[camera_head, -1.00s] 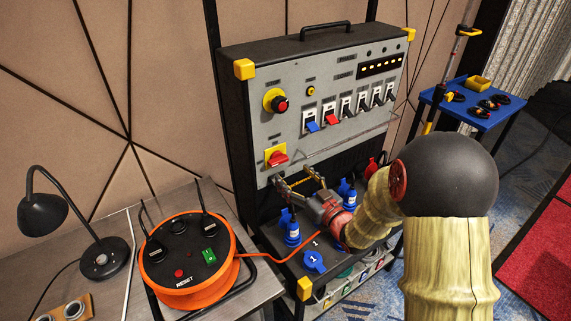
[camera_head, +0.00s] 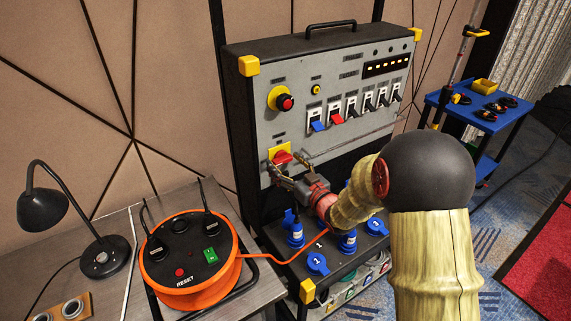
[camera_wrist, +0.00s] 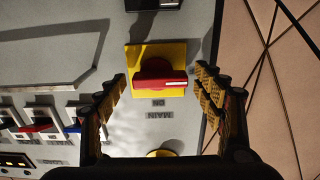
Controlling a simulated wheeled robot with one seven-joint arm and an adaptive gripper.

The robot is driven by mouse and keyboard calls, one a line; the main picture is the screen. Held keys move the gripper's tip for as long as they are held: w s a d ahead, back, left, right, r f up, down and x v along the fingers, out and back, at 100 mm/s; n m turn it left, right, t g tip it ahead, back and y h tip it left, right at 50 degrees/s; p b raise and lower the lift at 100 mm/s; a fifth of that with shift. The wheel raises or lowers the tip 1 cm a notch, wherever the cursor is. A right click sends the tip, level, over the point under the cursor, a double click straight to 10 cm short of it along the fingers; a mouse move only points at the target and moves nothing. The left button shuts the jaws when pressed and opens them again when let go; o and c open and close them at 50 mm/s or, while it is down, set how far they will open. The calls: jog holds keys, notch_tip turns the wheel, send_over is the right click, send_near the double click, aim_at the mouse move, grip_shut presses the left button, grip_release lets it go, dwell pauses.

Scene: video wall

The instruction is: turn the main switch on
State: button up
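The main switch (camera_head: 281,157) is a red rotary handle on a yellow square plate, low on the left of the grey panel's front. In the wrist view the red handle (camera_wrist: 160,78) lies roughly horizontal, with a white mark at its right end. The label below it reads "MAIN ON" and appears upside down. My gripper (camera_head: 287,168) is in front of the switch and partly covers it in the head view. In the wrist view its ridged fingers are spread open to the left and right of the handle, with visible gaps and nothing held.
The grey panel (camera_head: 300,70) also carries a red button on yellow (camera_head: 285,103) and a row of breaker switches. Blue sockets and plugs (camera_head: 317,264) sit below my arm. An orange cable reel (camera_head: 190,262) and a black lamp (camera_head: 42,208) stand on the left table.

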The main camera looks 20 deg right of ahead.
jog(key=c, duration=1)
jog(key=shift+m, duration=0.3)
jog(key=m+p, duration=0.2)
jog(key=m, duration=0.1)
jog(key=shift+r, duration=0.2)
jog(key=m+p, duration=0.3)
jog(key=m, duration=0.2)
jog(key=shift+r, duration=0.1)
jog(key=m+p, duration=0.3)
jog(key=m, duration=0.2)
jog(key=shift+d, duration=0.15)
jog(key=shift+w+d+m+p, duration=0.1)
jog(key=shift+m+p, duration=1.15)
jog(key=shift+m, duration=0.85)
